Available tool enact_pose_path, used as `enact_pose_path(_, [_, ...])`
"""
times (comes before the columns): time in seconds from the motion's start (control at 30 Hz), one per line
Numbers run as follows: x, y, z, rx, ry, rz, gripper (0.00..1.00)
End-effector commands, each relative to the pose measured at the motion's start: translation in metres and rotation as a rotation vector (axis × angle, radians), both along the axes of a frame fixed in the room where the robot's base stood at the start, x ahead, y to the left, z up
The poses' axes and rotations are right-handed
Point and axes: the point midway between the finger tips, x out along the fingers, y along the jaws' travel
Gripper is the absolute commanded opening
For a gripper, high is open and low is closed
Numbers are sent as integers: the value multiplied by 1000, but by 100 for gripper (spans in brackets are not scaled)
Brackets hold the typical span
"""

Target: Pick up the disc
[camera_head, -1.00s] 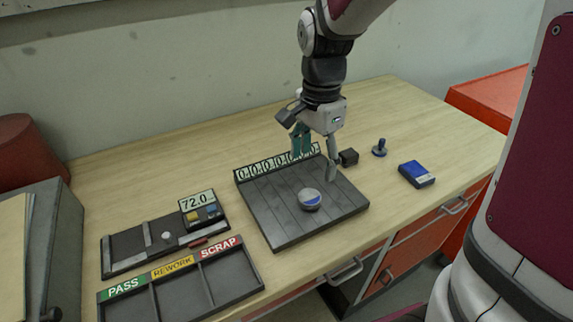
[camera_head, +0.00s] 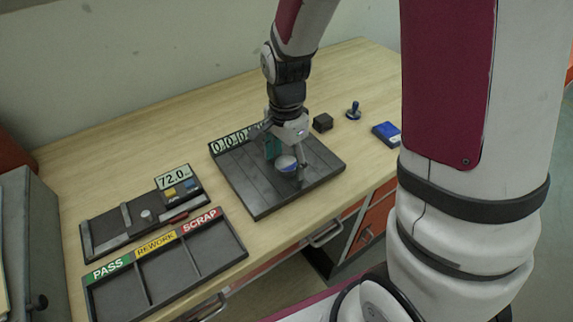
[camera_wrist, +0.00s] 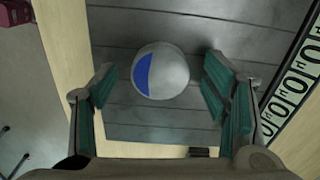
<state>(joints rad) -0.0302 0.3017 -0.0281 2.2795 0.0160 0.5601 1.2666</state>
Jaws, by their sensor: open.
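The disc (camera_head: 287,164) is round and silver-grey with a blue segment. It lies on the dark slatted board (camera_head: 246,188) on the workbench. In the wrist view the disc (camera_wrist: 160,71) sits between the two green-padded fingers, with a gap on each side. My gripper (camera_head: 286,168) is open and low around the disc; in the wrist view its fingers (camera_wrist: 160,95) stand left and right of it. The head view partly hides the disc behind a finger.
A tray marked PASS, REWORK and SCRAP (camera_head: 190,285) lies at the front left. Behind it is a gauge reading 72.0 (camera_head: 173,177). Digit plates line the board's back edge.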

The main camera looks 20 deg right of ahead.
Motion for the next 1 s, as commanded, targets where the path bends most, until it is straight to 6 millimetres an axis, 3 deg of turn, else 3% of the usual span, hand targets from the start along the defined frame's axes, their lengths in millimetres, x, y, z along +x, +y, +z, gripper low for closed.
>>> enact_pose_path(0.1, [0, 0, 0, 0, 0, 0, 66])
enact_pose_path(0.3, [0, 0, 0, 0, 0, 1, 21])
enact_pose_path(0.4, [0, 0, 1, 0, -1, 1, 3])
enact_pose_path(0.77, [1, 0, 6, -1, -1, 1, 3])
enact_pose_path(1.0, [2, 0, 34, 0, -6, 1, 3])
